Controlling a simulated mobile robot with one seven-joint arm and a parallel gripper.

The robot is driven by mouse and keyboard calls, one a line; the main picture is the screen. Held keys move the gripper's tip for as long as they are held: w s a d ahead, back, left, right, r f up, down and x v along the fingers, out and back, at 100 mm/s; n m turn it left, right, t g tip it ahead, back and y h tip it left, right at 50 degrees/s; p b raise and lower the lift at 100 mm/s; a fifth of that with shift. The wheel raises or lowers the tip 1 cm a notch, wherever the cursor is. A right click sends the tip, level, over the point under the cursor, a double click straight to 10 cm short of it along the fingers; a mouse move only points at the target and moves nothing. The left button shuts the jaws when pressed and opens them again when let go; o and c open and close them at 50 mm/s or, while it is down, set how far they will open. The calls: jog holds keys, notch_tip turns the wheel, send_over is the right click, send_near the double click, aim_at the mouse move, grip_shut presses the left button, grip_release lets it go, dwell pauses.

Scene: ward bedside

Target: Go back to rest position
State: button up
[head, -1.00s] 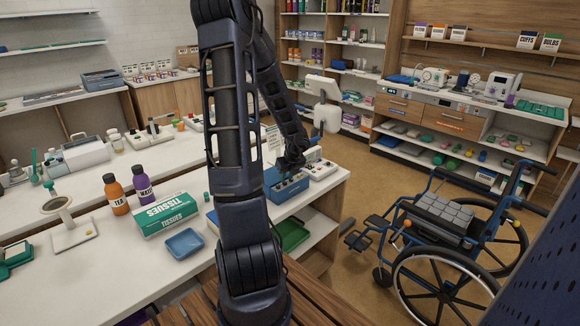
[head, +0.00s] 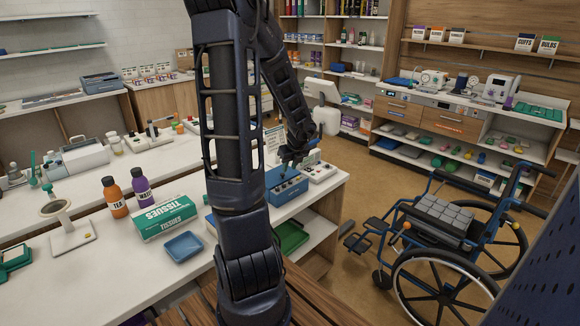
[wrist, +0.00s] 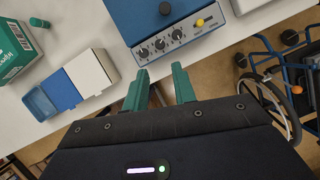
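My gripper shows at the bottom of the wrist view with its two green fingers (wrist: 160,80) apart and nothing between them. In the head view my gripper (head: 288,163) is at the end of my arm, close over the blue box with knobs (head: 286,188) on the white counter. In the wrist view the knobbed grey face of that box (wrist: 176,42) lies beyond the fingertips. A gap to it shows in the picture, but the true height above it is hard to tell. My arm hides part of the counter in the head view.
A blue-and-white box (wrist: 85,72) is left of my fingers. A wheelchair (head: 440,240) stands right; floor between it and the counter is clear.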

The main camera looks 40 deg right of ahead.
jog(key=shift+w+a, duration=0.1)
dwell(0.3)
jog(key=w+a+r+n+y, duration=0.1)
jog(key=w+a+r+n, duration=0.1)
jog(key=a+r+n, duration=0.35)
jog(key=w+a+r+n+t+y, duration=0.1)
jog(key=w+a+r+n, duration=0.15)
jog(key=a+n, duration=0.6)
jog(key=w+a+r+n+y, duration=0.15)
jog(key=a+r+n, duration=0.3)
jog(key=a, duration=0.55)
jog(key=s+a+r+n+h, duration=0.1)
jog(key=s+a+r+n, duration=0.2)
jog(key=s+a+n, duration=0.2)
jog(key=s+a+r+n+h, duration=0.1)
jog(key=s+a+r+n, duration=0.3)
jog(key=a+n, duration=0.8)
jog(key=s+n, duration=0.1)
jog(key=n, duration=0.2)
jog(key=shift+s+r+g, duration=0.2)
jog(key=shift+s+g, duration=0.1)
jog(key=shift+s, duration=0.1)
jog(key=shift+o, duration=0.2)
jog(key=shift+n, duration=0.25)
